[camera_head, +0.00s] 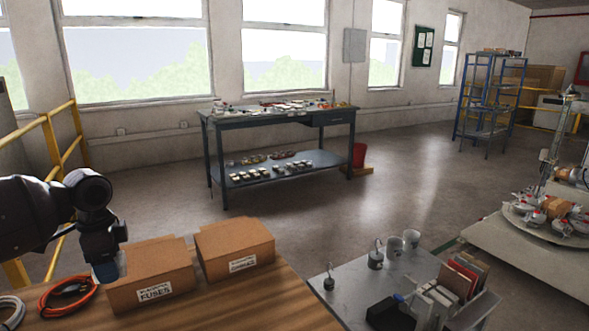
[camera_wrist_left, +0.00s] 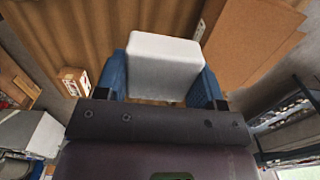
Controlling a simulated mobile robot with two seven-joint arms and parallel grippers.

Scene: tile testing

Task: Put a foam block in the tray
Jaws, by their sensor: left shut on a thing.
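My left gripper (camera_head: 107,270) hangs at the lower left, in front of the left cardboard box. It is shut on a pale grey-white foam block (camera_wrist_left: 165,65), which sits between its blue fingers in the left wrist view. In the head view only a small pale part of the block (camera_head: 122,264) shows beside the blue fingertip. At the lower right, a tray-like holder (camera_head: 478,308) on a grey bench contains upright tiles and pale blocks; I cannot tell for sure whether it is the tray. My right gripper is not in view.
Two cardboard boxes, one marked fuses (camera_head: 150,275) and another (camera_head: 235,248), stand on a wooden table (camera_head: 265,305) beside an orange cable (camera_head: 68,296). The grey bench (camera_head: 345,290) carries metal weights (camera_head: 375,256), cups (camera_head: 394,246) and a black object (camera_head: 390,314). Bare wood lies right of the boxes.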

